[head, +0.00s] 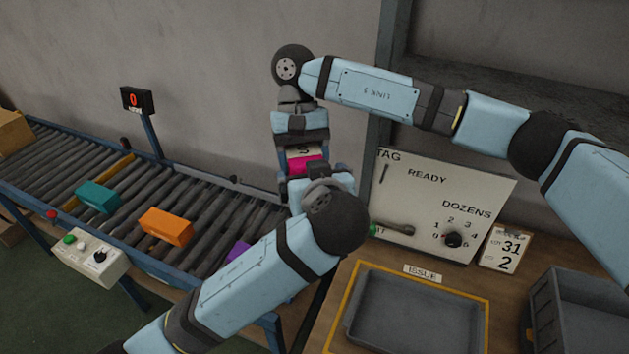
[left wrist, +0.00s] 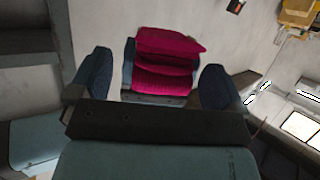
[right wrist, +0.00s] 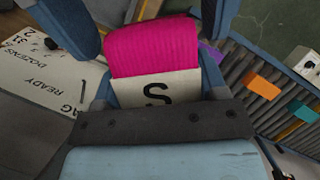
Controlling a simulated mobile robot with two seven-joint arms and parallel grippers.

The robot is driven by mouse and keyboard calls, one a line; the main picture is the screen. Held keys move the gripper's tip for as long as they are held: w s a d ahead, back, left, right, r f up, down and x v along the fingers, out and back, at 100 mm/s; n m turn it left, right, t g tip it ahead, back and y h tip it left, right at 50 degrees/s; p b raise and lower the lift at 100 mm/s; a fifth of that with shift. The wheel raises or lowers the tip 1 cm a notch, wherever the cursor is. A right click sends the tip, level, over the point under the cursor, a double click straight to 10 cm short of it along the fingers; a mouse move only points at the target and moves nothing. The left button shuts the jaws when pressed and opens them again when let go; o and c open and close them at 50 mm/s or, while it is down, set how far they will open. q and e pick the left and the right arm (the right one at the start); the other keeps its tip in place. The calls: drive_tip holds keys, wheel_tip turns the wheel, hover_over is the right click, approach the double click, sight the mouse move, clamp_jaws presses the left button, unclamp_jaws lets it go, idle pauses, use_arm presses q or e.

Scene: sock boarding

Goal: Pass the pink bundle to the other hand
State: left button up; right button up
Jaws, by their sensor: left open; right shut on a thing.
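The pink bundle (head: 309,165) has a white band marked S and hangs in the air between my two grippers. My right gripper (head: 303,158) comes from above and is shut on it. The right wrist view shows the ribbed pink bundle (right wrist: 152,48) between its blue fingers. My left gripper (head: 322,173) is below the bundle and open. In the left wrist view the folded bundle (left wrist: 167,65) lies ahead, between the spread dark fingertips (left wrist: 155,82). Contact between the left fingers and the bundle cannot be told; my left wrist hides part of it in the head view.
A roller conveyor (head: 193,205) on the left carries teal (head: 98,197), orange (head: 166,227) and purple (head: 238,252) bundles. A tag board (head: 437,200) stands behind the table. An ISSUE tray (head: 412,310) and a grey bin (head: 580,312) sit on the table.

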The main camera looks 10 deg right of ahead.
use_arm(q)
drive_tip(key=c, duration=1)
drive_tip(key=shift+c, duration=0.2)
use_arm(e)
drive_tip(key=o, duration=1)
